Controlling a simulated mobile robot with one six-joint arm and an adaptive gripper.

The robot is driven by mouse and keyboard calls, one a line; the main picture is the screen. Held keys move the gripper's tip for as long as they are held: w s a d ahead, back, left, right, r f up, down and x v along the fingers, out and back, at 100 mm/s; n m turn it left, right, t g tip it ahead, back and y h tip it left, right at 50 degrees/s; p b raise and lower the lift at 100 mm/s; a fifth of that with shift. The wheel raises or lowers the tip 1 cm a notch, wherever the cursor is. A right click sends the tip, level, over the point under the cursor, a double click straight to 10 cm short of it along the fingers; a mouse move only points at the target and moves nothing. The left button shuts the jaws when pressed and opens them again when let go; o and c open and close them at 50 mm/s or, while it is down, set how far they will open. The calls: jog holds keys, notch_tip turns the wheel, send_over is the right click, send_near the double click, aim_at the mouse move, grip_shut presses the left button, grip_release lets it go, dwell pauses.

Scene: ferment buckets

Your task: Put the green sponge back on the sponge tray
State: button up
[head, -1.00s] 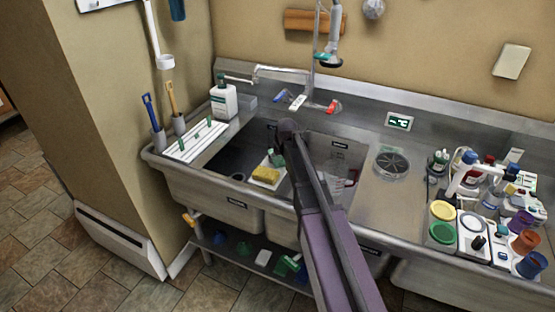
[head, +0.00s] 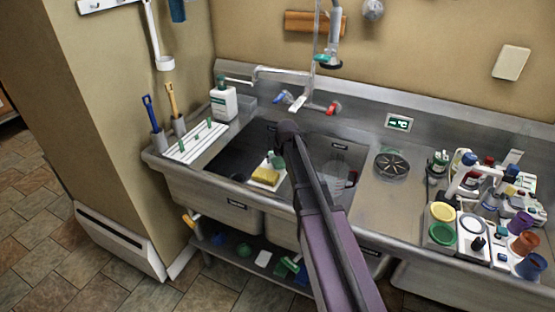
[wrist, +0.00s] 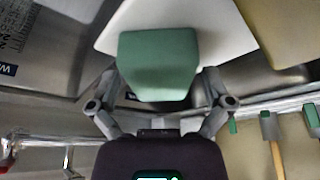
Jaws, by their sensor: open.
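The green sponge (wrist: 158,65) fills the space between the fingers of my gripper (wrist: 160,95) in the wrist view. It lies over the white sponge tray (wrist: 225,35); whether it rests fully on it I cannot tell. My gripper is open, with one finger on each side of the sponge. In the head view the green sponge (head: 277,162) shows as a small patch beside my arm, behind the yellow sponge (head: 265,176). The tray (head: 262,186) is at the sink divider. My arm hides the fingers in the head view. The yellow sponge also shows in the wrist view (wrist: 285,30).
Sink basins (head: 235,165) lie on either side of the tray. The faucet (head: 280,75) is behind. A white ribbed rack (head: 195,142), brushes and a soap bottle (head: 223,103) stand at the left. Bottles and jars crowd the right counter (head: 385,205).

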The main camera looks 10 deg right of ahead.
jog(key=p+v, duration=1)
jog(key=v, duration=0.1)
jog(key=shift+r+p, duration=0.3)
jog(key=shift+r, duration=0.05)
jog(key=shift+s, duration=0.15)
dwell(0.6)
jog(key=s+a+f+m+g, duration=0.1)
jog(key=s+g, duration=0.3)
jog(key=s, duration=2)
jog(key=shift+s+a+f+m+h, duration=0.2)
jog(key=shift+a+m+h, duration=0.1)
jog(key=shift+m, duration=0.1)
